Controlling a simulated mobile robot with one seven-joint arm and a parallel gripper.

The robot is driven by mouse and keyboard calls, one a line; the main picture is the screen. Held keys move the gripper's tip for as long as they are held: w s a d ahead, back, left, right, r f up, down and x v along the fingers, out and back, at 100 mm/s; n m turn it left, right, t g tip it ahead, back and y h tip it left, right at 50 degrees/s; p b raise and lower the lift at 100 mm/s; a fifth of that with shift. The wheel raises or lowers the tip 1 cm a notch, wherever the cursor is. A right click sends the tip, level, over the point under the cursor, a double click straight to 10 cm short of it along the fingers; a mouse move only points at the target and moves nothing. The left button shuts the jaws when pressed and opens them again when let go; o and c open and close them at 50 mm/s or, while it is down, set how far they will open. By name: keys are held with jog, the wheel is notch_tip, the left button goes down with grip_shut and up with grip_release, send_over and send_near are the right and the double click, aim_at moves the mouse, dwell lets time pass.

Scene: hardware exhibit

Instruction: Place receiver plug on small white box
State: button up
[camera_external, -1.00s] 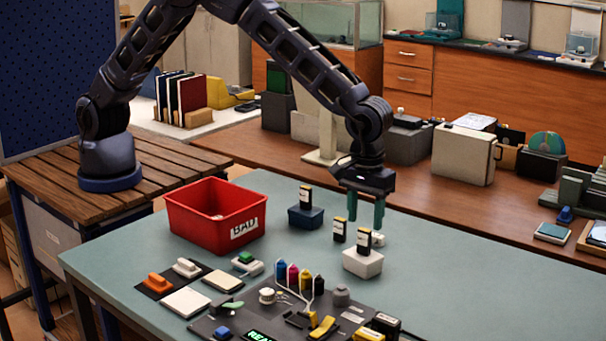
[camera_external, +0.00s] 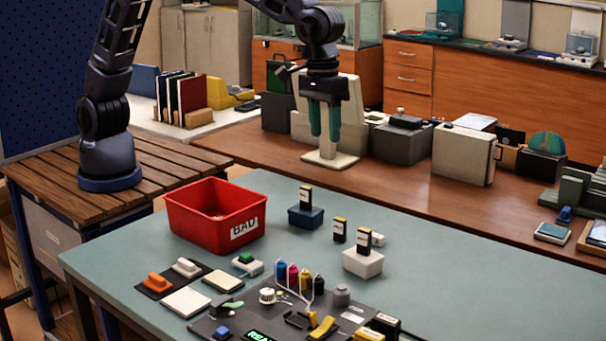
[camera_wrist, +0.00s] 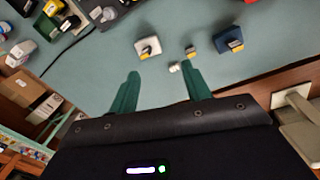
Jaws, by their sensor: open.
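A small white box (camera_external: 362,263) stands on the teal table with a black plug with a yellow-and-white top (camera_external: 363,241) upright on it. A similar plug (camera_external: 340,230) stands on the table beside it, and another (camera_external: 305,195) stands on a blue box (camera_external: 305,217). I cannot tell by looks which is the receiver plug. In the wrist view, the white box (camera_wrist: 144,53), the loose plug (camera_wrist: 191,50) and the blue box (camera_wrist: 228,41) lie beyond the fingers. My gripper (camera_external: 325,130) is open and empty, raised well above the table; its green fingers also show in the wrist view (camera_wrist: 161,74).
A small white piece (camera_external: 378,239) lies behind the white box. A red bin marked BAD (camera_external: 213,222) stands at left. A dark panel (camera_external: 240,318) with coloured bottles and several small parts fills the front. The table's right side is clear.

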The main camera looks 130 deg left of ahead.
jog(key=s+d+r+m+t, duration=0.1)
jog(key=s+d+r+m, duration=0.1)
jog(key=s+r, duration=0.45)
jog(key=s+d+r+m, duration=0.2)
jog(key=s+r+m, duration=0.1)
jog(key=s, duration=0.7)
jog(key=s+d+r+m+t, duration=0.15)
jog(key=s+r, duration=0.25)
jog(key=s, duration=0.5)
jog(key=s+d+f+m, duration=0.1)
jog(key=s+m, duration=0.1)
jog(key=s, duration=0.5)
jog(key=s+d+f+m, duration=0.1)
jog(key=s+m, duration=0.2)
jog(key=s, duration=0.5)
jog(key=s+d+f+m+t, duration=0.1)
jog(key=s+m, duration=0.2)
jog(key=s, duration=0.4)
jog(key=shift+s+f, duration=0.3)
jog(key=shift+s, duration=0.05)
